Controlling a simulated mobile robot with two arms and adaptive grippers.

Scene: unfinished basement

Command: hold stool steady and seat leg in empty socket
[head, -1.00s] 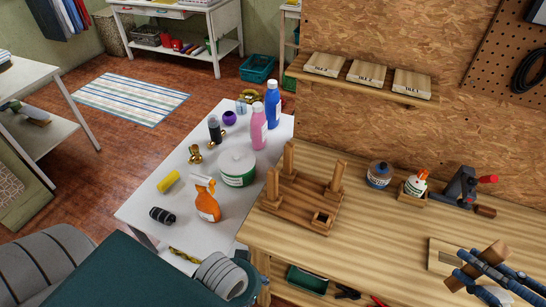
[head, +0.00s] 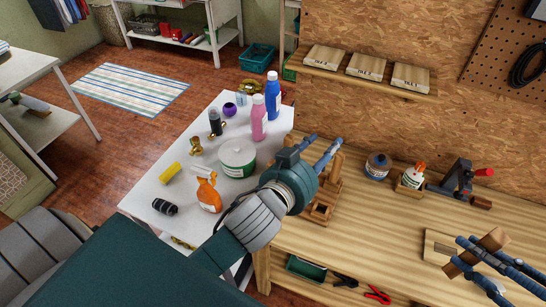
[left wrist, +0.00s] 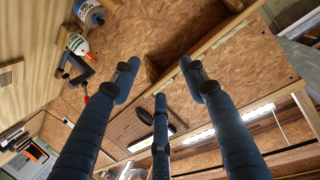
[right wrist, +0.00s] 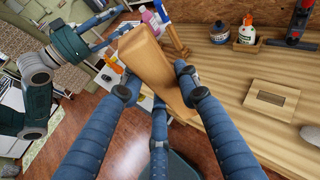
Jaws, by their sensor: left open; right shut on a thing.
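The wooden stool (head: 322,208) lies upside down on the workbench, legs up. My left gripper (head: 322,143) is open above and beside it; the arm hides much of the stool, including most of its legs. The empty socket is not clearly visible now. In the left wrist view the left gripper (left wrist: 160,72) has its fingers apart with nothing between them. My right gripper (head: 464,254) is shut on the loose wooden leg (head: 491,239), held tilted above the bench at the right. The right wrist view shows the leg (right wrist: 148,58) between the fingers.
A slotted wooden block (head: 433,245) lies under the right gripper. A blue-labelled jar (head: 378,166), a glue bottle (head: 413,176) and a clamp (head: 459,180) stand along the back of the bench. Bottles crowd the white table (head: 150,195) at left. The bench's middle front is clear.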

